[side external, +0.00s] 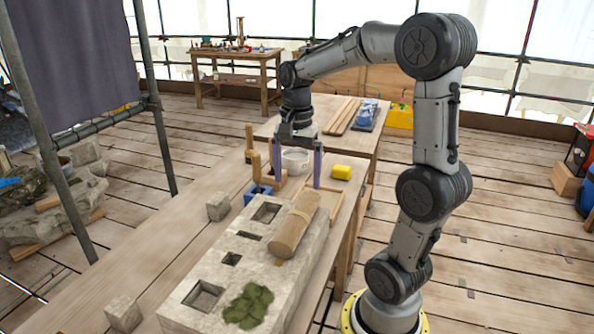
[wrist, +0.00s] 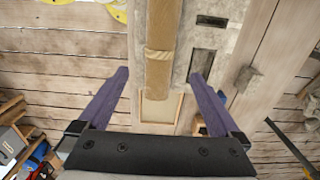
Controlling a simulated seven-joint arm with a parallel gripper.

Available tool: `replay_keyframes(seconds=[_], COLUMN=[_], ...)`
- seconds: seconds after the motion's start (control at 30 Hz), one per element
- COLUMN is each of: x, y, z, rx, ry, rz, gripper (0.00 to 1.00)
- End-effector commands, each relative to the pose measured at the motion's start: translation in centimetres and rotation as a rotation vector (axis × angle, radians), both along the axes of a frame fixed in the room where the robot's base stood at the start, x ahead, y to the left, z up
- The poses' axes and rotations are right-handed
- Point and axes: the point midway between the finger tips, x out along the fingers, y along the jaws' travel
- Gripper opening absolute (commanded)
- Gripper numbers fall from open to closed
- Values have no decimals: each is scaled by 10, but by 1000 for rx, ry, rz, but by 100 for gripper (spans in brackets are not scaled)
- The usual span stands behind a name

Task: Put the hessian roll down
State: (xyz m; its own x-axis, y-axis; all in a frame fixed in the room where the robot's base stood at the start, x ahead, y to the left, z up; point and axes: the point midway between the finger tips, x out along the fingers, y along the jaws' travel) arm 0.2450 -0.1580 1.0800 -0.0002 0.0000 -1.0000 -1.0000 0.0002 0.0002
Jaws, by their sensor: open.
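The hessian roll (side external: 294,226) is a tan-brown cylinder with a paler band. It lies on its side along the right part of the top of the pale stone block (side external: 215,262). In the wrist view the roll (wrist: 161,32) runs from the top edge down between my fingertips, beside the block's slots. My gripper (side external: 297,184) has purple fingers spread wide and pointing down, above and beyond the roll's far end. It is open and holds nothing. The wrist view shows both fingers (wrist: 159,75) apart from the roll.
The block has several square recesses and a green moss clump (side external: 248,306). Small stone cubes (side external: 218,206) sit on the bench at left.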

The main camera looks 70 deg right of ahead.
Motion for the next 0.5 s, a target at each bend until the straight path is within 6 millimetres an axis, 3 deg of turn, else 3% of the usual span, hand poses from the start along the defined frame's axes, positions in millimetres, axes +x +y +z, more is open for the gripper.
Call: replay_keyframes(seconds=[0.13,0.23,0.5], x=[-1,-4,-45], y=[5,26,118], z=[11,18,25], rx=[-7,-33,-211], ry=[-10,-49,-253], rz=[30,175,982], gripper=[99,99,99])
